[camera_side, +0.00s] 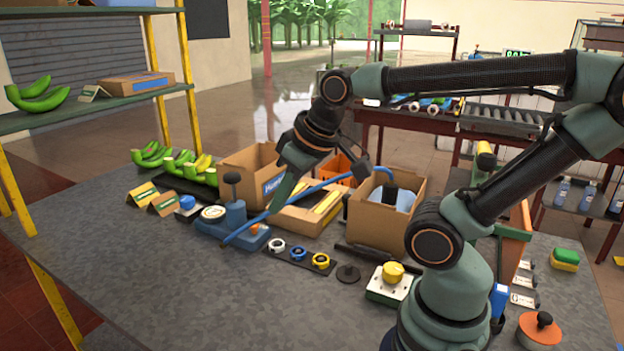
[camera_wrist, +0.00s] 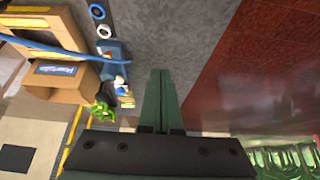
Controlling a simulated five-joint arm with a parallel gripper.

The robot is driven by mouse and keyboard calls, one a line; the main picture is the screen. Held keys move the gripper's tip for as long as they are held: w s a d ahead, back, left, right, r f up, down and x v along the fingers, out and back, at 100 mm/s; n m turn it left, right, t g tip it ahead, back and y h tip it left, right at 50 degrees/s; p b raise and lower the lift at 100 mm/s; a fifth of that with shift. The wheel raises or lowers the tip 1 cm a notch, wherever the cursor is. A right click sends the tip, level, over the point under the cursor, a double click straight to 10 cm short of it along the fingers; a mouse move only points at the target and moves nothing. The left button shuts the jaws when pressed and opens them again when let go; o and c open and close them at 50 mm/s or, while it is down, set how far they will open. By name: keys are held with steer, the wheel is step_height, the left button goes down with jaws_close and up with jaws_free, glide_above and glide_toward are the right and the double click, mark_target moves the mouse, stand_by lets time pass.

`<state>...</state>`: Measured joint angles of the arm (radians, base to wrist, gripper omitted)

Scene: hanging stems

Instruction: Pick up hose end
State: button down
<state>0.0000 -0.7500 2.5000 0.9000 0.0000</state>
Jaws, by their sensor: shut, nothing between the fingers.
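The blue hose (camera_side: 330,183) rises out of an open cardboard box, arcs over and runs down to the left. Its free end (camera_side: 228,240) lies at the blue device on the table. In the wrist view the hose (camera_wrist: 50,50) crosses from the left edge, and its end (camera_wrist: 128,65) is left of my fingers. My gripper (camera_side: 273,210) points down, shut and empty. In the side view its tips overlap the hose, but the wrist view shows a gap. The fingers also show in the wrist view (camera_wrist: 160,75).
The blue device (camera_side: 235,222) with knobs stands beneath the hose. Cardboard boxes (camera_side: 388,220) stand behind it, and a strip of coloured rings (camera_side: 298,255) lies in front. Bananas (camera_side: 180,165) are at the back left. The front left of the grey table (camera_side: 130,260) is clear.

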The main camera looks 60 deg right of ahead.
steer(key=shift+c, duration=1)
jaws_free()
steer(key=m+g, duration=0.6)
steer(key=m, duration=1.5)
glide_toward(391, 184)
steer(key=shift+d+f, duration=0.2)
steer(key=shift+s+d+f, duration=0.1)
steer(key=shift+s+f, duration=0.05)
steer(key=shift+f, duration=0.2)
steer(key=f, duration=1.1)
steer(key=shift+a+f, duration=0.15)
steer(key=shift+a, duration=0.1)
